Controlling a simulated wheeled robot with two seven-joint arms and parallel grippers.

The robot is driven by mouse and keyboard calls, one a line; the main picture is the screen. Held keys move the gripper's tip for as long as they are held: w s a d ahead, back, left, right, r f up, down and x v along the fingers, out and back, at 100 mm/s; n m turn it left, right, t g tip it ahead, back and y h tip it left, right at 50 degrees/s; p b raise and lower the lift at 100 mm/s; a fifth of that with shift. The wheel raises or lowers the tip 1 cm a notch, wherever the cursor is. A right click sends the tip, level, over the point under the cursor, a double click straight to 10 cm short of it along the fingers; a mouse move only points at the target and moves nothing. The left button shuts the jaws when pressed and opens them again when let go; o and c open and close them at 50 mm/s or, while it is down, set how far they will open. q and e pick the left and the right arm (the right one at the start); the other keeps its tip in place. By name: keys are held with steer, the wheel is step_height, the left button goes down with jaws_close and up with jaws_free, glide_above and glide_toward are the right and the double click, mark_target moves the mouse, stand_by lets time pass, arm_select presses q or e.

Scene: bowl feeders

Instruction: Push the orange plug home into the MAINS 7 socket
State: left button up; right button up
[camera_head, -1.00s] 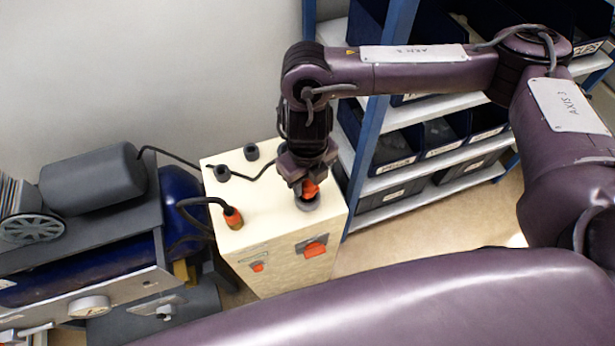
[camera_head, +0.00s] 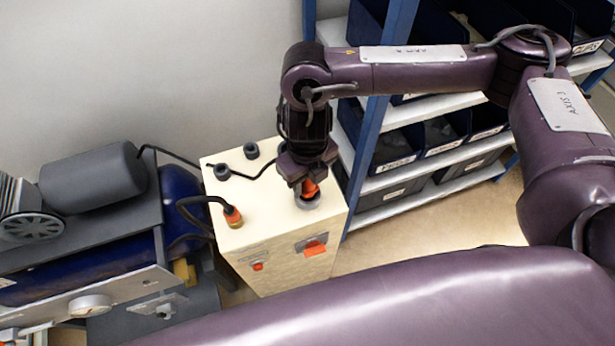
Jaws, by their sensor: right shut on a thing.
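The orange plug (camera_head: 310,189) is in my right gripper (camera_head: 308,178), over the grey round socket (camera_head: 309,202) at the front right of the cream box's top. My right gripper points down and is shut on the plug. The gripper hides much of the plug, and I cannot tell how deep it sits in the socket. No socket label is readable. A purple arm link of mine crosses the bottom of the view; my left gripper is out of view.
The cream box (camera_head: 265,210) also carries two dark round sockets (camera_head: 222,172) and another orange connector (camera_head: 233,216) on a black cable. A compressor with a blue tank (camera_head: 183,205) stands at left. A blue shelf rack (camera_head: 372,140) with dark bins stands close at right.

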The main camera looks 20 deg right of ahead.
steer(key=shift+f+b, duration=0.9)
steer(key=shift+f, duration=0.3)
stand_by(0.4)
steer(key=o, duration=1.4)
steer(key=shift+c, duration=0.2)
steer(key=shift+r, duration=0.1)
steer(key=shift+r+p, duration=3.55)
step_height(320, 180, up, 4)
steer(key=p, duration=0.4)
